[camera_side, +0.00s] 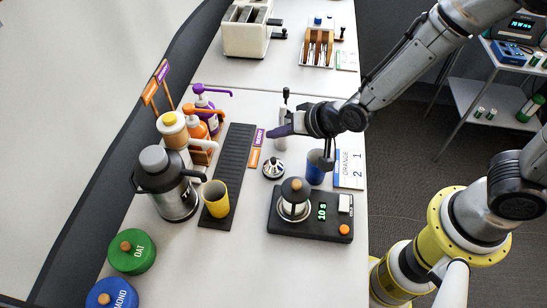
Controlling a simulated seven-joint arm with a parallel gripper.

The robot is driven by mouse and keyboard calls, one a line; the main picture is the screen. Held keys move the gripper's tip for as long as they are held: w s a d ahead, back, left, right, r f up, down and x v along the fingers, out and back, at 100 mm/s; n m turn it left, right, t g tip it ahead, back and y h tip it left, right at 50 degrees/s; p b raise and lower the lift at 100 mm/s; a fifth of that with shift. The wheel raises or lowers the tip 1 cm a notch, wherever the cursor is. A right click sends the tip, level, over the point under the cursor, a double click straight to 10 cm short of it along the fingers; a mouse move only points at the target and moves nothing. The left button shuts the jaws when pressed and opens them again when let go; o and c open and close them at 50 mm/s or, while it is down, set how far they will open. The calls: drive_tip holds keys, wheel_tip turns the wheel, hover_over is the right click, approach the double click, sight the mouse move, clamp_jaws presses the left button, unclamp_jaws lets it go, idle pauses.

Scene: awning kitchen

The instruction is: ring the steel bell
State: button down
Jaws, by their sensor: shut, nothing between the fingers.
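The steel bell (274,169) is a small shiny dome on the white counter, at mid-picture, just left of the blue cup.
A blue cup (316,172) stands right of the bell, and a black scale (318,228) with a glass press (294,204) lies below. A black strip mat (228,165) with a yellow cup (216,199) lies left. An orange-purple label (256,148) is close to the fingertips.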

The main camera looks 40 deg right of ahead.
hover_over(277, 165)
drive_tip(key=shift+f, duration=3.3)
drive_tip(key=shift+f, duration=0.1)
drive_tip(key=shift+f, duration=0.35)
drive_tip(key=shift+f, duration=0.35)
drive_tip(key=shift+r, duration=0.8)
wheel_tip(277, 165, up, 5)
idle(0.7)
